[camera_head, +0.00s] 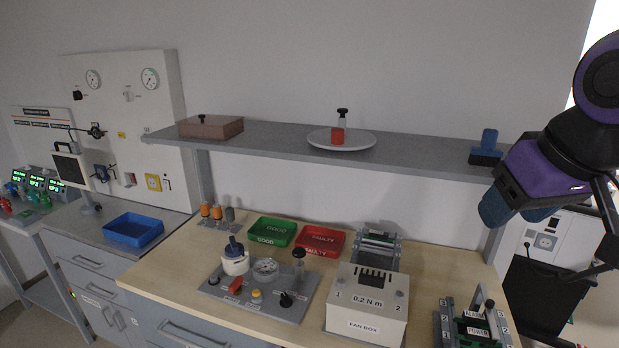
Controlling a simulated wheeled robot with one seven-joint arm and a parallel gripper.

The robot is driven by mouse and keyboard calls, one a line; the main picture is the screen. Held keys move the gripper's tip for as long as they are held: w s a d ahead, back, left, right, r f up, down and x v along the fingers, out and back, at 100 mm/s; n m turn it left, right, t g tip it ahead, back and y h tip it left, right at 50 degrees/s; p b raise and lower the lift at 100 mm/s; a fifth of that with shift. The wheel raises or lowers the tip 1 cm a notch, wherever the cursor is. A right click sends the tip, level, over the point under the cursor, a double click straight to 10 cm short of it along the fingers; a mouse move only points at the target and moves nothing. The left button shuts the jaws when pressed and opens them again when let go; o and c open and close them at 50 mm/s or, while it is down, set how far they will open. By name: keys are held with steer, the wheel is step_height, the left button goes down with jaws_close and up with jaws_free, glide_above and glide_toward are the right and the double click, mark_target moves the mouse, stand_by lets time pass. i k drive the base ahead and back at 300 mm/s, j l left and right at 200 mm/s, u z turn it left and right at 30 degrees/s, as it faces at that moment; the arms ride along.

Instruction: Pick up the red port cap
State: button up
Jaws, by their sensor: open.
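A small red cylinder (338,135), which looks like the red port cap, sits on a round white plate (340,146) on the grey shelf. A clear piece with a black knob (342,116) shows just above or behind it; I cannot tell whether they touch. A red block (235,285) also shows on the grey panel on the bench. My gripper (516,213) is at the right, in front of the shelf's right end. Its blue fingertips point down, apart and empty, well to the right of the plate.
The grey shelf (265,141) also holds a brown box (210,127) and a blue-and-black item (487,147) close to my gripper. Below are a green tray (272,231), a red tray (321,239) and a fan box (367,301). Shelf space right of the plate is clear.

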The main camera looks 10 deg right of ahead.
mark_target(338, 134)
steer(key=i+j+z, duration=0.2)
steer(key=j, duration=0.25)
steer(key=j+z, duration=0.15)
steer(key=j, duration=0.25)
steer(key=i+j+z, duration=0.2)
steer(key=j, duration=0.3)
